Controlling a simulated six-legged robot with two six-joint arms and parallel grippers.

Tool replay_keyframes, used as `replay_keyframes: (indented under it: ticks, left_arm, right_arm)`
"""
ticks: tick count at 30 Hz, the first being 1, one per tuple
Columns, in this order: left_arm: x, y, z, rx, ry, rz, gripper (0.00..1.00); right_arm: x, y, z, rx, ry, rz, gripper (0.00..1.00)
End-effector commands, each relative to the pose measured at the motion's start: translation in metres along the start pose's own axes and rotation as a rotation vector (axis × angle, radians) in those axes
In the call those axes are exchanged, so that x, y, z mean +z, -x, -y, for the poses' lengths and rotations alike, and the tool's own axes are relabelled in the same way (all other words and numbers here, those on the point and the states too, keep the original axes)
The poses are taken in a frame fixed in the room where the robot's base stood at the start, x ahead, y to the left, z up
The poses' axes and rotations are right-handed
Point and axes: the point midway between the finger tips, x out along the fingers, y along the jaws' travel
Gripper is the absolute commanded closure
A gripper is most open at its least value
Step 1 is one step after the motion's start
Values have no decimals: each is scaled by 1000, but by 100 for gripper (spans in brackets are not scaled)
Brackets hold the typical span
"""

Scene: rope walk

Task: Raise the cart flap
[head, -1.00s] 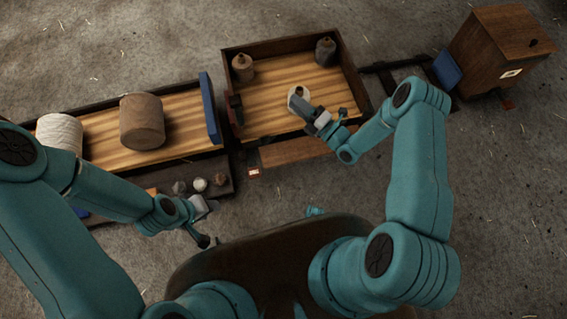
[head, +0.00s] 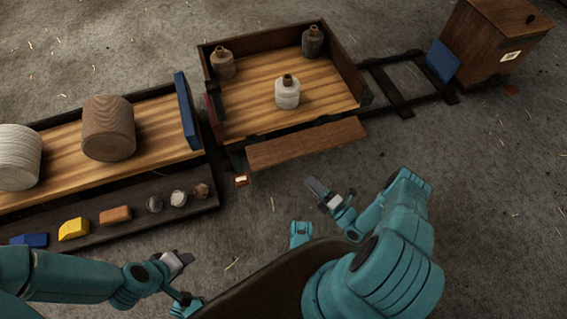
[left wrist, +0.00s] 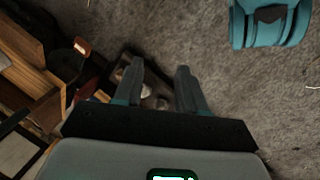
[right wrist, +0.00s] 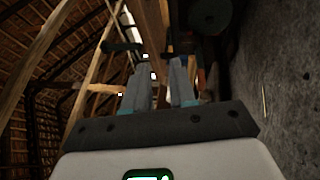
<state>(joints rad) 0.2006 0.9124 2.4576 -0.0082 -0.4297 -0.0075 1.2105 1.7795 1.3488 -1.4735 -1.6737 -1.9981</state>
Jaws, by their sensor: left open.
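The cart (head: 352,72) is a shallow wooden box with low dark walls. Its flap (head: 307,143), a plain brown board, hangs lowered along the near side, which stands open. My right gripper (head: 322,192) is empty, below the flap in the head view and apart from it. Its fingers (right wrist: 162,75) stand apart in the right wrist view. My left gripper (head: 185,276) is open and empty, low and left of the flap, near the front of my body. Its spread fingers (left wrist: 160,80) show in the left wrist view with nothing between them.
A white bottle (head: 287,94), a brown bottle (head: 222,64) and a dark bottle (head: 312,41) stand in the cart. A second cart at left carries spools (head: 108,128) and a blue end board (head: 187,111). Its side shelf (head: 135,193) holds small blocks.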

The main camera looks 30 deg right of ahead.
Motion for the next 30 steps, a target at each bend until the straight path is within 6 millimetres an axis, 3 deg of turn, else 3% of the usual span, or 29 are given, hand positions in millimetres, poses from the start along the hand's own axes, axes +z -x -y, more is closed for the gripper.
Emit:
replay_keyframes:
  ticks: [1,3,8,24,30]
  left_arm:
    - [1,-12,5,0,1,-1,60]
    - [2,-17,7,0,1,-2,60]
    - [2,-17,7,0,2,-2,60]
    - [-3,-28,11,0,-3,-25,60]
    - [-7,-33,12,1,-6,-38,60]
  right_arm:
    - [0,10,16,-10,-6,20,75]
    - [2,18,22,-18,-8,38,75]
    - [5,15,24,-24,-6,50,75]
    - [7,-104,27,-21,-4,41,75]
    - [9,-132,27,-23,-5,45,75]
